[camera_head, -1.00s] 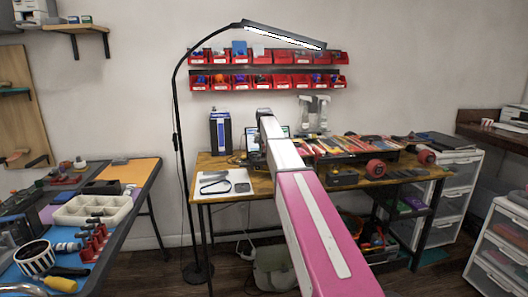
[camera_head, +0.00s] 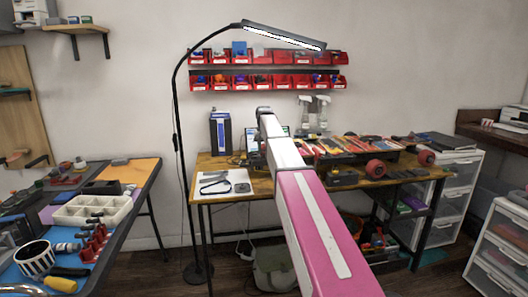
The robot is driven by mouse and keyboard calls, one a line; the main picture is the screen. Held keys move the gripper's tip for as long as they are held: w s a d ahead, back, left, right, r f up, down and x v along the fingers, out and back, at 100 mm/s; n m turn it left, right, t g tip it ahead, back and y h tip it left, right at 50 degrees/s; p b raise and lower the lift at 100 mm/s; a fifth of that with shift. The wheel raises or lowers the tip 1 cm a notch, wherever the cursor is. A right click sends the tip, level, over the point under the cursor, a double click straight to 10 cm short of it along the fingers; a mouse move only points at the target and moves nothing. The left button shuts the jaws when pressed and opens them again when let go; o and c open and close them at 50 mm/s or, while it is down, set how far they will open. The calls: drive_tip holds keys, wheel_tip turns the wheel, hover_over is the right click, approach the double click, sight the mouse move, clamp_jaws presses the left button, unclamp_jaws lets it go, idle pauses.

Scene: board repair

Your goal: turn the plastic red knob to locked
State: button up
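My arm stretches forward from the bottom of the head view toward the wooden workbench (camera_head: 262,187). My gripper (camera_head: 263,110) is at its far end, small and seen from behind, so its fingers cannot be made out. I cannot pick out a red knob with certainty; it may be hidden by my arm or too small to tell. Several small red pieces (camera_head: 95,243) stand on the left table. Red wheels (camera_head: 376,169) show on the right part of the workbench.
A black floor lamp (camera_head: 179,150) stands left of the workbench and arches over it. Red bins (camera_head: 220,83) hang on the wall. The left table (camera_head: 137,172) is cluttered. White drawer units (camera_head: 459,185) stand at the right. Floor shows between the tables.

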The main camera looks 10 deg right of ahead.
sight(264, 152)
wheel_tip(264, 152, up, 10)
idle(0.4)
drive_tip(key=shift+f, duration=0.1)
